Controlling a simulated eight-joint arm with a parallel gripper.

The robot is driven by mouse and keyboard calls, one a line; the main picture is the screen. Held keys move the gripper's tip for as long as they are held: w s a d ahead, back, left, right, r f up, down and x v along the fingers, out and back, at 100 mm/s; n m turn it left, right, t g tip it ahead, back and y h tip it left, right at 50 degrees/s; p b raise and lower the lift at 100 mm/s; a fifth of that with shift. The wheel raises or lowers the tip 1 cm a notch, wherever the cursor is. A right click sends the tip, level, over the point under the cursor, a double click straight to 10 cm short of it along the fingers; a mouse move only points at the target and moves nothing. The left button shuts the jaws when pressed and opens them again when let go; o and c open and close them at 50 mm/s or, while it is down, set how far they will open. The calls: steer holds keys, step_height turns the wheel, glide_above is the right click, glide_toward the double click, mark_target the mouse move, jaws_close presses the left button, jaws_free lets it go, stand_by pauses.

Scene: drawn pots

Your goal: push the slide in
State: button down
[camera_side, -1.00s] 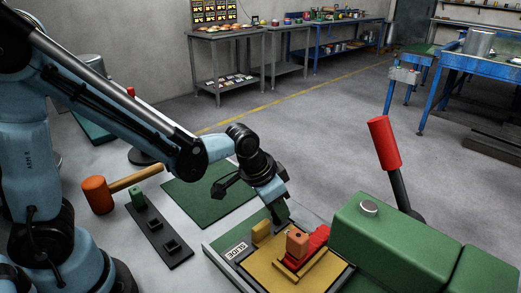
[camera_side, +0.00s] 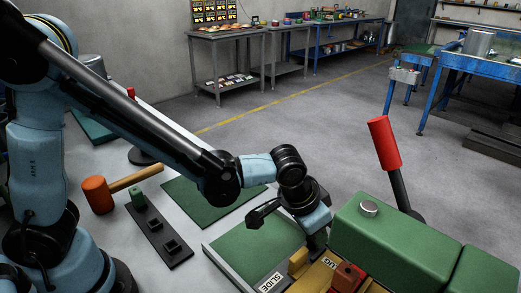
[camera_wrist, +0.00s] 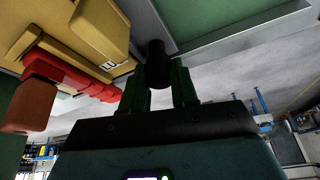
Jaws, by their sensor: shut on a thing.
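The yellow slide (camera_side: 318,277) lies on the green bed with its right part beside the green machine body (camera_side: 390,232). It carries a yellow block (camera_side: 298,262) and a red-orange piece (camera_side: 348,275). In the wrist view the slide (camera_wrist: 60,45) shows at upper left, with the red piece (camera_wrist: 72,75) near it. My gripper (camera_side: 316,245) is at the slide's far edge. In the wrist view its fingers (camera_wrist: 160,85) are shut around a dark cylindrical knob (camera_wrist: 156,62) by the slide. The side view hides the knob behind my gripper.
The bare green bed (camera_side: 250,245) lies left of the slide. A red-handled lever (camera_side: 384,143) stands behind the machine body. A mallet (camera_side: 97,195), a black block with slots (camera_side: 160,230) and a green mat (camera_side: 205,200) lie on the table to the left.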

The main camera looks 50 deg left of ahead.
steer(key=c, duration=0.9)
jaws_free()
steer(key=shift+d, duration=0.25)
steer(key=shift+o, duration=0.2)
steer(key=shift+r, duration=0.15)
steer(key=v, duration=1.1)
steer(key=shift+s+r, duration=0.25)
steer(key=shift+r, duration=0.1)
steer(key=shift+a, duration=0.15)
